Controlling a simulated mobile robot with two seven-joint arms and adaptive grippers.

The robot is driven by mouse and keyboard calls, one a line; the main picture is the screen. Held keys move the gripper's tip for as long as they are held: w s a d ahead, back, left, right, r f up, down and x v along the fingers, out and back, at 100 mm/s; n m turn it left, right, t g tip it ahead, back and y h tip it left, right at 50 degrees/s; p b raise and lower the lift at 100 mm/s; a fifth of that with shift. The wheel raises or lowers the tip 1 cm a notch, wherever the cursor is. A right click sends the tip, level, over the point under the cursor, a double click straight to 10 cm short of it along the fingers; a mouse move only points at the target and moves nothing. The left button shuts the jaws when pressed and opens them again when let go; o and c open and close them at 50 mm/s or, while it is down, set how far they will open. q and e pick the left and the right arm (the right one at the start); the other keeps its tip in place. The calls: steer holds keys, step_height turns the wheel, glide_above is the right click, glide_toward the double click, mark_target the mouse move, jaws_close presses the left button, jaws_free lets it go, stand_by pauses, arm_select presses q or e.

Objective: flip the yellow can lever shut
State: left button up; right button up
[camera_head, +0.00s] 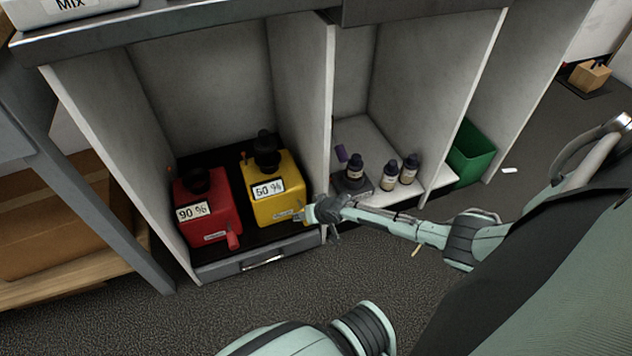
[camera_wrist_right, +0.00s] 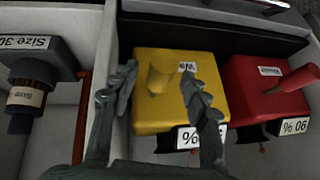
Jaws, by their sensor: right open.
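The yellow can (camera_head: 272,208), labelled 50 %, stands in a low tray in the left bay of the cabinet. It also shows in the right wrist view (camera_wrist_right: 205,64). Its yellow lever (camera_wrist_right: 162,77) sticks out from the can's front toward the wrist camera. My right gripper (camera_head: 314,213) is at the can's lower right front corner. In the right wrist view its fingers (camera_wrist_right: 163,95) are apart, one on each side of the lever as seen; I cannot tell whether they touch it. In the head view the gripper partly hides the lever. My left gripper is out of view.
A red can (camera_head: 207,215), labelled 90 %, stands close on the left, its red lever (camera_head: 232,239) sticking out. A green bin (camera_head: 470,152) stands farther right.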

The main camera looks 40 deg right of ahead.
steer(key=v, duration=1)
steer(key=shift+a, duration=0.1)
